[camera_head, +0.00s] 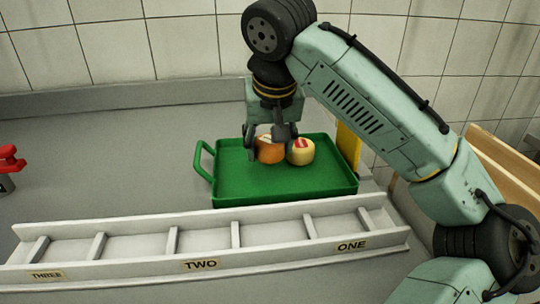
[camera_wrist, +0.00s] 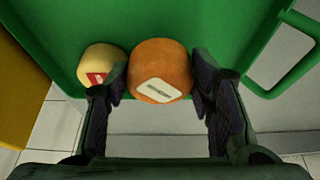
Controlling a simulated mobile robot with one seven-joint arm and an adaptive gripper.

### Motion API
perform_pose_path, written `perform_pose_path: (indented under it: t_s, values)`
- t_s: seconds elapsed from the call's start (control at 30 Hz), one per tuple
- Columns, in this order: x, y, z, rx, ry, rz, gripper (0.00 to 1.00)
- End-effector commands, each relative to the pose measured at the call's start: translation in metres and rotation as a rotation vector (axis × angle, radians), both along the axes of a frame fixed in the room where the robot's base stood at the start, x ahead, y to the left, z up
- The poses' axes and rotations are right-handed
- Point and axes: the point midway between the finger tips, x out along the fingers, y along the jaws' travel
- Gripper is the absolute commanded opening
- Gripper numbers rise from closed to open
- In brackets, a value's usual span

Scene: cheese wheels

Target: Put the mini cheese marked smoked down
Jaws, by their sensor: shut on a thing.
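An orange mini cheese (camera_head: 270,152) with a pale label is between the fingers of my gripper (camera_head: 273,140), over the green tray (camera_head: 240,184). In the wrist view the orange cheese (camera_wrist: 161,71) sits between both fingertips (camera_wrist: 160,85); its label bears dark print too small to read. My gripper is shut on it. A pale yellow mini cheese (camera_head: 301,152) with a red and white label is just to its right on the tray. In the wrist view that yellow cheese (camera_wrist: 98,66) is beside the left finger. I cannot tell whether the orange cheese touches the tray floor.
A pale divided rack (camera_head: 201,265) marked THREE, TWO and ONE stands in front of the tray, its visible compartments empty. A red-handled object (camera_head: 10,160) is at the far left. A yellow upright piece (camera_head: 348,146) stands behind the tray's right side.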

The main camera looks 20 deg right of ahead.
Motion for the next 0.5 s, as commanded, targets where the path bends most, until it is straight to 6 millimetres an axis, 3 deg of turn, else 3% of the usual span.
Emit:
perform_pose_path:
  t_s: [0.2, 0.5]
  values:
    - [-0.001, 0.0, -0.029, 0.0, 0.002, 0.001, 0.14]
    - [0.0, 0.0, -0.032, 0.002, 0.001, 0.002, 0.14]
